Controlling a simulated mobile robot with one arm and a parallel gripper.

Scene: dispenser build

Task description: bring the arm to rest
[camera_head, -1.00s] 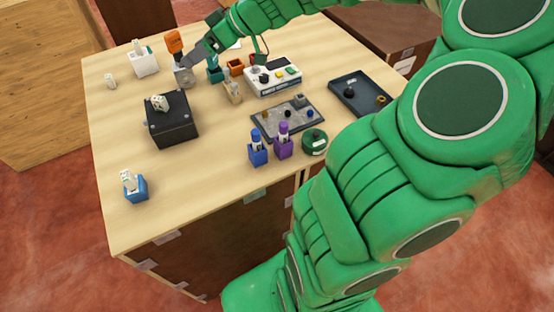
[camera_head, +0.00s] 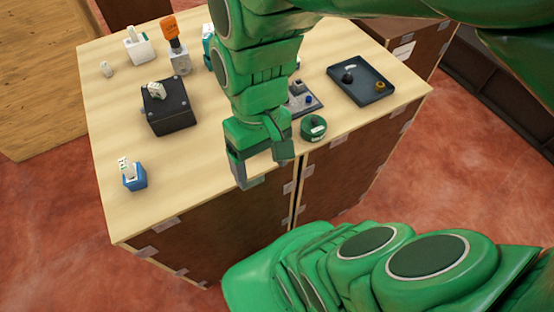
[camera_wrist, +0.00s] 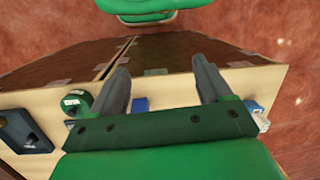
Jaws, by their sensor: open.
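My gripper (camera_head: 262,174) hangs over the front edge of the wooden table (camera_head: 205,160), fingers pointing down, in the head view. In the wrist view its two fingers (camera_wrist: 160,84) stand apart with nothing between them. A blue piece (camera_wrist: 140,104) on the table shows behind the fingers there. My green arm covers the middle of the table in the head view, hiding most things there.
A black box (camera_head: 168,110) with a white piece on top and a blue holder (camera_head: 133,180) stand left. An orange-topped tool (camera_head: 171,30) and a white holder (camera_head: 139,50) are at the back. Right are a green round container (camera_head: 313,128) and a dark tray (camera_head: 361,85).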

